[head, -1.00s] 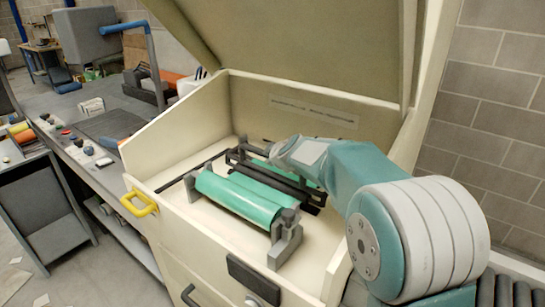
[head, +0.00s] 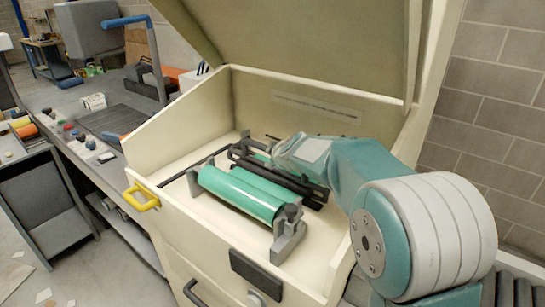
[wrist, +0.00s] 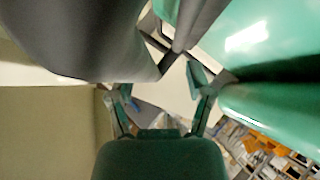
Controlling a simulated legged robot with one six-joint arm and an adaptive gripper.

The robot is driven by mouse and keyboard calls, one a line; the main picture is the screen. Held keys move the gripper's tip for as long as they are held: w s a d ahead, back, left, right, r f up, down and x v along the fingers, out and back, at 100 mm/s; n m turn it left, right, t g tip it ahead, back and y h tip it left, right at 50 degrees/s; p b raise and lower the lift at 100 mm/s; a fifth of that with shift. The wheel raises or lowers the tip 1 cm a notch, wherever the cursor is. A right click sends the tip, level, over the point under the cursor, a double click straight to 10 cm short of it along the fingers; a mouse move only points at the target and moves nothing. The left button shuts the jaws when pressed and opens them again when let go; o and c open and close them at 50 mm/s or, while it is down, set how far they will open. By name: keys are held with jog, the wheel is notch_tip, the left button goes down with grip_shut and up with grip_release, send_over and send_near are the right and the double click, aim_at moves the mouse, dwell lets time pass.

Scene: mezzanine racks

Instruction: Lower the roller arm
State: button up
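Two green rollers (head: 238,192) lie side by side in the open cream machine, held by grey end brackets (head: 288,236). A dark barred frame (head: 297,188), which looks like the roller arm, lies low just behind them, partly hidden by my arm. My arm reaches in from the right and its end is over this frame; the fingers are hidden in the head view. In the wrist view my gripper (wrist: 160,88) has its fingers spread apart. A dark bar (wrist: 172,62) shows just beyond them, apparently not clamped. A green roller (wrist: 270,110) is close at the right.
The machine's lid (head: 300,45) stands raised above my arm. The bin's front wall carries a yellow handle (head: 142,197). A bench with a control panel (head: 88,146) and a blue-handled bar (head: 128,21) stand at the left. A block wall (head: 490,110) is at the right.

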jog(key=v, duration=1.1)
jog(key=shift+s, duration=0.2)
jog(key=shift+d, duration=0.1)
